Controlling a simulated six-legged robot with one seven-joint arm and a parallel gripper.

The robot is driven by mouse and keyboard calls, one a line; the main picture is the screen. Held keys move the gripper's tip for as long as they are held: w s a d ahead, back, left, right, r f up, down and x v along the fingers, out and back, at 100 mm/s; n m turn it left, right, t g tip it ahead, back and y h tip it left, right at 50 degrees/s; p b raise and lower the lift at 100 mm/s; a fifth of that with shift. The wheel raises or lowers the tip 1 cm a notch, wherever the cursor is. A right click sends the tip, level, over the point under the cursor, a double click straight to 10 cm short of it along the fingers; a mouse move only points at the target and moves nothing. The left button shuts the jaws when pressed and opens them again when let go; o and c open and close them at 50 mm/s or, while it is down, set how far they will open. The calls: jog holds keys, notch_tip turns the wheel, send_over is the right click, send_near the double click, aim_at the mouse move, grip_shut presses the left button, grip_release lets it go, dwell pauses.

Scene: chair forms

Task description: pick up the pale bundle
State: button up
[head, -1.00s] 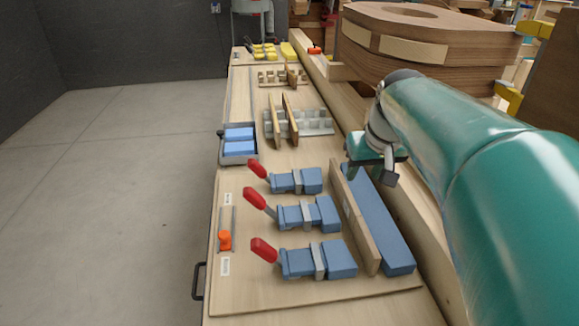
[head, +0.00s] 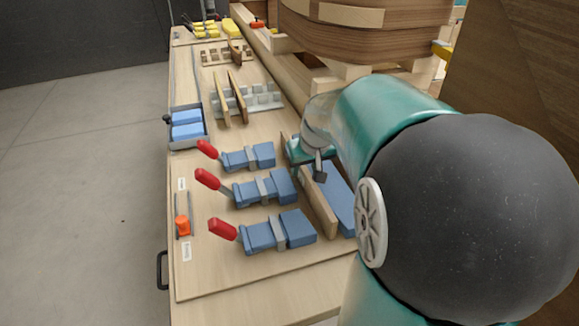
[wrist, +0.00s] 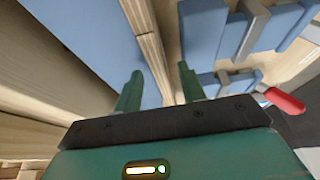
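The pale bundle (head: 318,212) is a thin slab of layered light wood standing on edge on the bench, between the blue clamps and a long blue block (head: 338,205). Its far part is hidden behind my gripper (head: 308,172) in the head view. In the wrist view the bundle (wrist: 148,48) runs as a narrow layered strip between the two green fingers of my gripper (wrist: 160,74). The fingers are apart, with gaps to the bundle on both sides. I cannot tell how far down beside it they reach.
Several blue clamps with red handles (head: 262,188) lie left of the bundle. A grey tray with blue blocks (head: 187,139) is at the bench's left edge. A slotted rack with upright wooden pieces (head: 262,97) stands farther back. A large curved wooden form (head: 345,35) rises behind my arm.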

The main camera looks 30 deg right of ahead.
jog(key=shift+f, duration=0.15)
jog(key=shift+f, duration=0.25)
dwell(0.6)
jog(key=shift+w, duration=0.1)
grip_shut()
